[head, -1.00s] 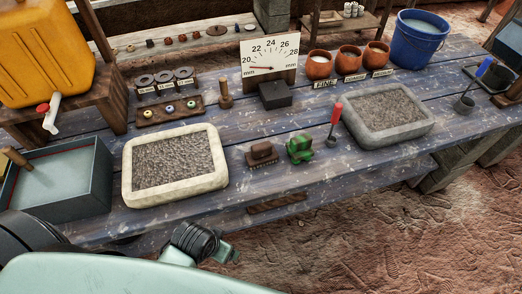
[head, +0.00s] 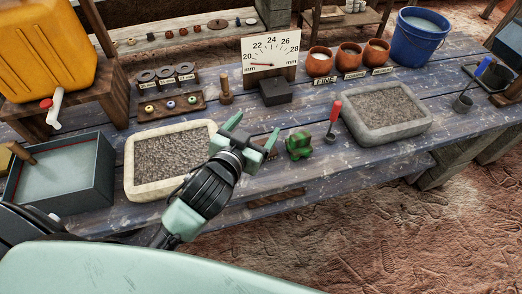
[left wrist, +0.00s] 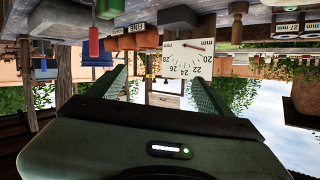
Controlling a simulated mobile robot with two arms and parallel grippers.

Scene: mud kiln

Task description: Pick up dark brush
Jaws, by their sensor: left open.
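I cannot make out for certain which thing is the dark brush. A small dark brown block-like object (head: 273,152) lies on the blue table, mostly hidden behind my left gripper in the head view. My left gripper (head: 252,130) is open and empty, above the table's front part between the left stone tray and a small green object (head: 299,145). Its two fingers also show spread apart in the left wrist view (left wrist: 163,95), with nothing between them. My right gripper is not in view.
The left gravel tray (head: 134,180) is partly behind my left arm. A red-handled tool (head: 334,112) stands beside the right gravel tray (head: 420,125). A dial sign (head: 270,50) stands behind; it also shows upside down in the left wrist view (left wrist: 188,57). A water basin (head: 85,195) is at left.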

